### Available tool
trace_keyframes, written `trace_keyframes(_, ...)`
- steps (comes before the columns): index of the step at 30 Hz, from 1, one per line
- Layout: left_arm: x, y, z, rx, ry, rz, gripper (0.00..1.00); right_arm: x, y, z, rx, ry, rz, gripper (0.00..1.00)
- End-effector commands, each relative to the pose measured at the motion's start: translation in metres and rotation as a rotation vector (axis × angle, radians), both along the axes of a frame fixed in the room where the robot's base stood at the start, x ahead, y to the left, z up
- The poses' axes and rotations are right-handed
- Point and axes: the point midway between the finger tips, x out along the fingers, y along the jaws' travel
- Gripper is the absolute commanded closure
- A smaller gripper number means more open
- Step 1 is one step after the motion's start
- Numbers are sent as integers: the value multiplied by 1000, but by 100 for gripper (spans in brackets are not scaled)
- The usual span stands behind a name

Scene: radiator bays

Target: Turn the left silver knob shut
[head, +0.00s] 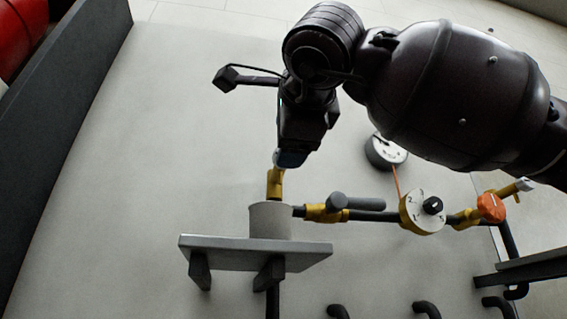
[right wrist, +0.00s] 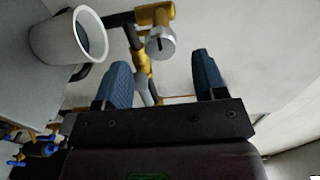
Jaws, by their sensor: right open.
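The left silver knob (right wrist: 160,42) sits on a brass valve fitting (right wrist: 155,14). In the right wrist view it lies just beyond the gap between my fingers, with a dark slot on its face. In the head view the brass fitting (head: 274,184) stands above a white cup, and the knob is mostly hidden by my gripper. My right gripper (head: 291,158) is at the top of this fitting. In the right wrist view the gripper (right wrist: 162,68) is open, its two blue fingers apart with nothing held. My left gripper is not in view.
The white cup (head: 270,222) stands on a small grey shelf (head: 310,252). A pipe runs right with a grey lever (head: 360,203), a white dial (head: 415,213), an orange knob (head: 490,207) and another silver knob (head: 524,185). A round gauge (head: 385,152) is behind. A dark panel (head: 75,120) is at left.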

Motion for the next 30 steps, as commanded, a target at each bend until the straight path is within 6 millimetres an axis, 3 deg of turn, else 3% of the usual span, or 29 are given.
trace_keyframes(3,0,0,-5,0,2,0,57,-16,-3,-1,0,-1,2,35)
trace_keyframes(9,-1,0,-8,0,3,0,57,-30,-6,0,-1,0,1,35)
trace_keyframes(30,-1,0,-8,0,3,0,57,-31,-6,0,-1,0,1,35)
